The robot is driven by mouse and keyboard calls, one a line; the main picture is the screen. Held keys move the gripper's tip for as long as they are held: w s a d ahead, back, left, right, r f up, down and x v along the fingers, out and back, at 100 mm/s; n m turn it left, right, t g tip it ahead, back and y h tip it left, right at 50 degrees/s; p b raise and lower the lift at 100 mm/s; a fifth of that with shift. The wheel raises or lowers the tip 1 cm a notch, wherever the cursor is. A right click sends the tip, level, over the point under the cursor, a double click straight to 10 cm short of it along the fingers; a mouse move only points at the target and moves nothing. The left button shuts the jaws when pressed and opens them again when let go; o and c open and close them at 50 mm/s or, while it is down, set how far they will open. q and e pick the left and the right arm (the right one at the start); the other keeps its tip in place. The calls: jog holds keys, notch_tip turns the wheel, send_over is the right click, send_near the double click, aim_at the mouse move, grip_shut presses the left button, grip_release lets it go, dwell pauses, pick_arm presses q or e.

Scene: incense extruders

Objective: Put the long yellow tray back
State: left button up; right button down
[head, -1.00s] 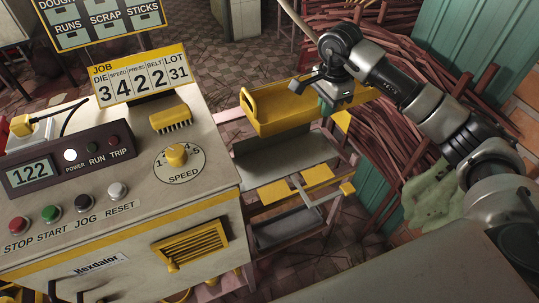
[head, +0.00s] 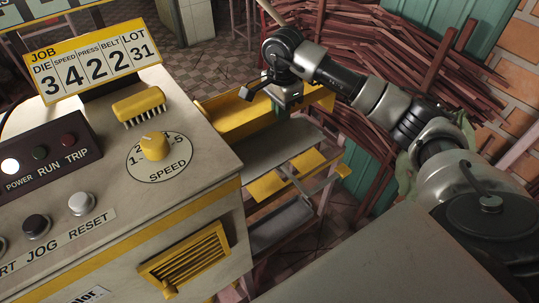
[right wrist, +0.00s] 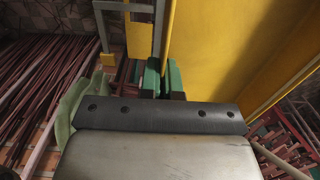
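The long yellow tray (head: 240,121) is behind the console's right edge in the head view, above a tiered rack (head: 288,145); its left end is partly hidden by the console. My right gripper (head: 289,105) is at the tray's right part. In the right wrist view, the green-padded fingers (right wrist: 161,80) stand close together with the edge of the yellow tray (right wrist: 225,50) between them, so they look shut on its wall. I cannot tell whether the tray touches the rack. My left gripper is not in view.
The cream console (head: 110,225) with knob, buttons and a yellow brush (head: 139,106) fills the left. Bundles of reddish sticks (head: 385,60) lie behind the rack. A grey surface (head: 380,255) fills the lower right. Tiled floor shows at the back.

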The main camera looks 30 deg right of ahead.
aim_at(278, 163)
notch_tip(278, 163, down, 17)
jog(key=shift+f+p, duration=0.15)
jog(key=shift+p, duration=0.25)
jog(key=shift+f, duration=0.15)
jog(key=c, duration=1.4)
grip_release()
jog(key=shift+o, duration=0.2)
notch_tip(278, 163, up, 12)
jog(key=shift+r+b, duration=0.2)
jog(key=shift+b, duration=0.1)
